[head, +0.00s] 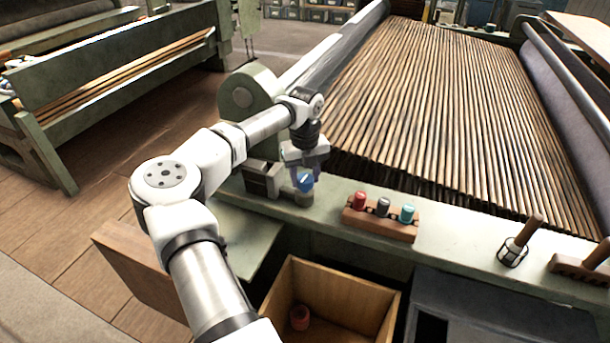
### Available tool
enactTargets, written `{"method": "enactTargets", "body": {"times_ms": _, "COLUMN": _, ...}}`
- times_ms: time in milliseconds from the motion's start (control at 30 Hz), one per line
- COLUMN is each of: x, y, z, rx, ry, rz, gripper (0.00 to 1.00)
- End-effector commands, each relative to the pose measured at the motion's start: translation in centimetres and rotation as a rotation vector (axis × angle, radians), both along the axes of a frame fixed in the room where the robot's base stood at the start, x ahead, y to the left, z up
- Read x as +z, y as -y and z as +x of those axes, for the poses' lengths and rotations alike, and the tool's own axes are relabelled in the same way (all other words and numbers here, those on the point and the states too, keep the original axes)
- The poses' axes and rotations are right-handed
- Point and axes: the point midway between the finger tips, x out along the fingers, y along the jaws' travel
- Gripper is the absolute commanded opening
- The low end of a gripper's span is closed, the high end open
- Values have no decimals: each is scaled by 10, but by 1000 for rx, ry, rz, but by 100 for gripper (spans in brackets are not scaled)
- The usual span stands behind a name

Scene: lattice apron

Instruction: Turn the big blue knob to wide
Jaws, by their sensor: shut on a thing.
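The big blue knob (305,181) sits on a short round grey-green post on the pale green front rail of the slatted machine. A light mark shows on its face. My gripper (305,173) comes down from above with its fingers around the knob, and it is shut on it. The fingers hide part of the knob. The setting labels are too small to read, so I cannot tell which position the knob points to.
A wooden block (381,219) right of the knob holds red, grey and teal spools. An open wooden box (330,299) below the rail has a red spool (299,317) inside. A wooden-handled tool (520,242) stands farther right. The rail between block and tool is clear.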

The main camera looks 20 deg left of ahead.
Motion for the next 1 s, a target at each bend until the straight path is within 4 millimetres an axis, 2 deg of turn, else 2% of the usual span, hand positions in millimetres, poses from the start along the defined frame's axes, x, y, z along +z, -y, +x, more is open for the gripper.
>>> {"method": "enactTargets", "body": {"times_ms": 67, "x": 0, "y": 0, "z": -1, "rx": 0, "ry": -3, "rz": 0, "gripper": 20}}
{"method": "enactTargets", "body": {"times_ms": 100, "x": 0, "y": 0, "z": -1, "rx": 0, "ry": -3, "rz": 0, "gripper": 44}}
{"method": "enactTargets", "body": {"times_ms": 267, "x": 0, "y": 0, "z": 0, "rx": -1, "ry": -1, "rz": 0, "gripper": 64}}
{"method": "enactTargets", "body": {"times_ms": 533, "x": 0, "y": 0, "z": 0, "rx": -1, "ry": 0, "rz": 0, "gripper": 64}}
{"method": "enactTargets", "body": {"times_ms": 667, "x": 8, "y": 0, "z": 0, "rx": -1, "ry": 1, "rz": 0, "gripper": 64}}
{"method": "enactTargets", "body": {"times_ms": 767, "x": 24, "y": -1, "z": 1, "rx": -1, "ry": 3, "rz": 3, "gripper": 64}}
{"method": "enactTargets", "body": {"times_ms": 1000, "x": 79, "y": -1, "z": 1, "rx": 1, "ry": 2, "rz": 3, "gripper": 64}}
